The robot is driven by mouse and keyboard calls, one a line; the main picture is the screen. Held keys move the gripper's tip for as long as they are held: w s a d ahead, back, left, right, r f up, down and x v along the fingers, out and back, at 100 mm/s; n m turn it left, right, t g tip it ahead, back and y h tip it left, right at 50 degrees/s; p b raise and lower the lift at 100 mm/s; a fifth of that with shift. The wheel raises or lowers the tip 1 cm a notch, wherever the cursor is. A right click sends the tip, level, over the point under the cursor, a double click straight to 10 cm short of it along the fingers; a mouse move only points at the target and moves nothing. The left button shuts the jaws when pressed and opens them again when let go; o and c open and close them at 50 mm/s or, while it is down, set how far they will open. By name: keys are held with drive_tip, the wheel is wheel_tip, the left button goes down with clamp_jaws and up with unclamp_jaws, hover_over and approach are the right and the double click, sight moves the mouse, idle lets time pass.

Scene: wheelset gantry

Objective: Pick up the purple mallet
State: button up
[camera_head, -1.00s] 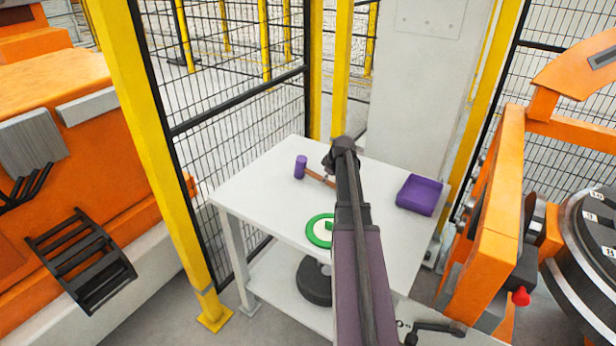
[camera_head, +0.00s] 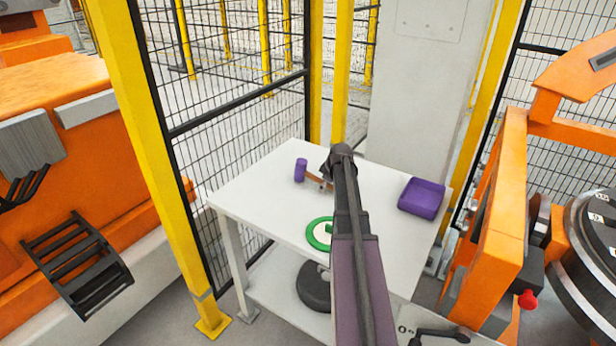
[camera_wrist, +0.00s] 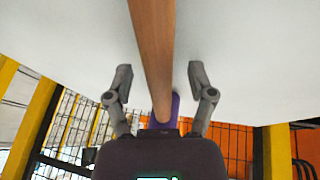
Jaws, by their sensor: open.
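The purple mallet lies on the white table (camera_head: 260,205), its purple head (camera_head: 300,169) to the left and its brown handle (camera_head: 314,178) running right towards my gripper (camera_head: 328,183). In the wrist view, the handle (camera_wrist: 153,45) runs lengthwise between the two spread fingers of my gripper (camera_wrist: 160,76), with a gap on each side. Part of the purple head (camera_wrist: 175,106) shows beyond the handle, partly hidden by the gripper body. My arm hides the handle's far end in the head view.
A purple tray (camera_head: 421,198) sits at the table's right. A green ring-shaped item (camera_head: 318,234) lies near the front, partly behind my arm. A black round object (camera_head: 313,287) is on the lower shelf. Mesh fencing and a yellow post (camera_head: 150,150) stand left; orange machinery (camera_head: 495,230) stands right.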

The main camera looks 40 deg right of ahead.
clamp_jaws()
drive_tip(key=shift+r, duration=0.15)
wheel_tip(320, 180, up, 4)
drive_tip(key=p, duration=0.4)
drive_tip(key=shift+f, duration=0.25)
drive_tip(key=s, duration=0.5)
drive_tip(key=s+a, duration=0.1)
drive_tip(key=s, duration=0.4)
drive_tip(key=s+a+r+p, duration=0.1)
drive_tip(key=s, duration=0.5)
drive_tip(key=shift+a+r, duration=0.1)
drive_tip(key=shift+a, duration=0.15)
drive_tip(key=shift+w, duration=0.1)
